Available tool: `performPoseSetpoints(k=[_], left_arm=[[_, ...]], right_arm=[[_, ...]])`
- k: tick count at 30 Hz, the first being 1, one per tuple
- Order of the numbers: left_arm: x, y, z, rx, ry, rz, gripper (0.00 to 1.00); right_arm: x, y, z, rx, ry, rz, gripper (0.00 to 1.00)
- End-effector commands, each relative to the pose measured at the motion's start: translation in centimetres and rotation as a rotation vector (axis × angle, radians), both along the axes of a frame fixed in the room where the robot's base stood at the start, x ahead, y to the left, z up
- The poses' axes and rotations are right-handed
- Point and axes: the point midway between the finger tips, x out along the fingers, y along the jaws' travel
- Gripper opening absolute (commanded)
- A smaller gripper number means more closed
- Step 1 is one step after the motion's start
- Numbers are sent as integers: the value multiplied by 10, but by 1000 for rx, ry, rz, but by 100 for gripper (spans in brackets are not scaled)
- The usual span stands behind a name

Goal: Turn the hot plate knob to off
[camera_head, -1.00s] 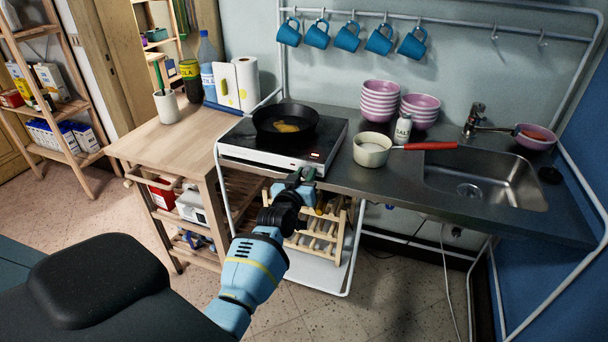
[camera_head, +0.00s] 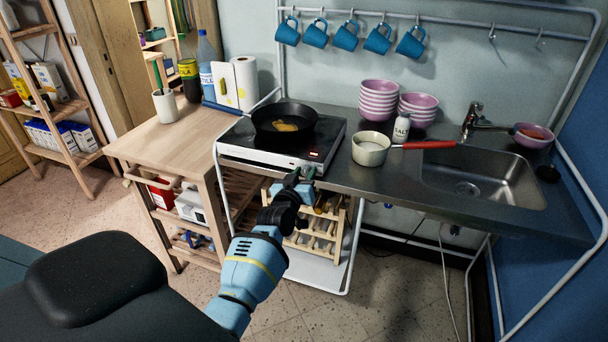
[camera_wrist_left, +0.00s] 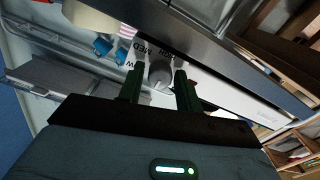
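The hot plate (camera_head: 328,142) stands on the counter with a black frying pan (camera_head: 284,122) on top, holding something yellow-brown. In the left wrist view, its round grey knob (camera_wrist_left: 160,75) shows on the front panel, near printed labels such as "MED". My left gripper (camera_head: 305,178) is just in front of the panel's right part and hides the knob in the head view. In the left wrist view, the gripper's two green fingers (camera_wrist_left: 158,88) stand apart on either side of the knob, with small gaps visible. I cannot tell the knob's exact setting. My right gripper is out of view.
A cream saucepan (camera_head: 369,150) with a red handle is right of the hot plate, near a salt shaker (camera_head: 401,127) and stacked pink bowls (camera_head: 379,100). The sink (camera_head: 485,175) is further right. A wooden rack (camera_head: 322,235) stands below the counter.

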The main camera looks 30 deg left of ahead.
Motion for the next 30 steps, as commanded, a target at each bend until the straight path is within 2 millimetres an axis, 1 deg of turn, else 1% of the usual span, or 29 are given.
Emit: performPoseSetpoints(k=[4, 7, 15, 21, 24, 30], left_arm=[[-2, -1, 0, 1, 0, 0, 35], [-9, -3, 0, 0, 0, -1, 35], [-47, -11, 1, -1, -2, 0, 35], [-69, -17, 0, -1, 0, 0, 35], [-74, -18, 0, -1, 0, 0, 35], [-76, -18, 0, -1, 0, 0, 35]], right_arm=[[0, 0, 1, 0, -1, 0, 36], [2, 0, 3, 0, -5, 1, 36], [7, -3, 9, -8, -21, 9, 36], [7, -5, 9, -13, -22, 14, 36], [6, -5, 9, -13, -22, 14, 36], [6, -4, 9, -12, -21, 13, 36]])
